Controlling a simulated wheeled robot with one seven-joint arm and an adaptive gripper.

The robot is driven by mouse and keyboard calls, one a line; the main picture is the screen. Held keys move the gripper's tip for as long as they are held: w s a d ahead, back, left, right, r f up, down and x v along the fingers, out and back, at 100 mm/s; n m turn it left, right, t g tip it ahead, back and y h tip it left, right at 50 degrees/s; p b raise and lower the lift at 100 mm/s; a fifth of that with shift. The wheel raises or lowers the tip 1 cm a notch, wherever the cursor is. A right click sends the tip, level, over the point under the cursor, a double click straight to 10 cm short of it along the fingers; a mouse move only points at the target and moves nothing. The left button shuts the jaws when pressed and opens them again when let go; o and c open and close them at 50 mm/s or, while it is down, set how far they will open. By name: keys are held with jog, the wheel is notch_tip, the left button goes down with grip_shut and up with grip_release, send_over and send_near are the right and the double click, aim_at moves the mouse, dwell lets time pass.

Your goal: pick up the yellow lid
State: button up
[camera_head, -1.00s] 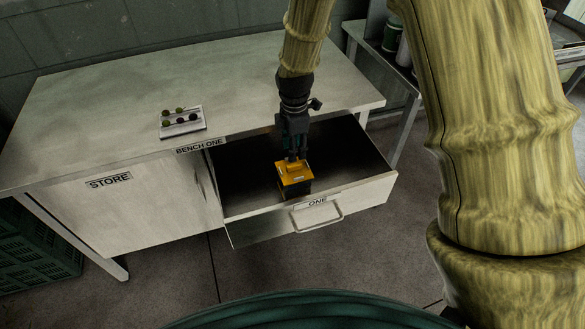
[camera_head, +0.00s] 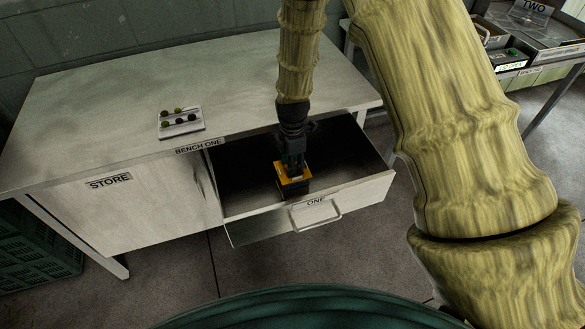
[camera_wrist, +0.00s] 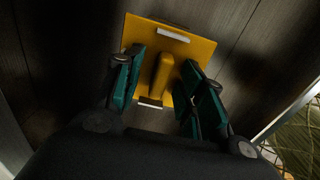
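The yellow lid (camera_head: 294,182) sits on a dark box (camera_head: 294,192) inside the open drawer. In the wrist view the lid (camera_wrist: 199,47) is a flat yellow plate with a raised yellow handle (camera_wrist: 162,75) in its middle and pale strips near two edges. My gripper (camera_head: 292,172) points down right over the lid. In the wrist view my gripper (camera_wrist: 160,88) is open, with one green-padded finger on each side of the handle and a gap on both sides. The dark box is mostly hidden under the lid.
The open drawer (camera_head: 352,190), labelled ONE, has walls around the box and free floor around it. The bench top (camera_head: 110,95) behind holds a small white tray (camera_head: 190,130) with several small round things. A closed STORE door (camera_head: 130,205) is at left.

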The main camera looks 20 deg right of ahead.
grip_shut()
jog(key=shift+r, duration=0.15)
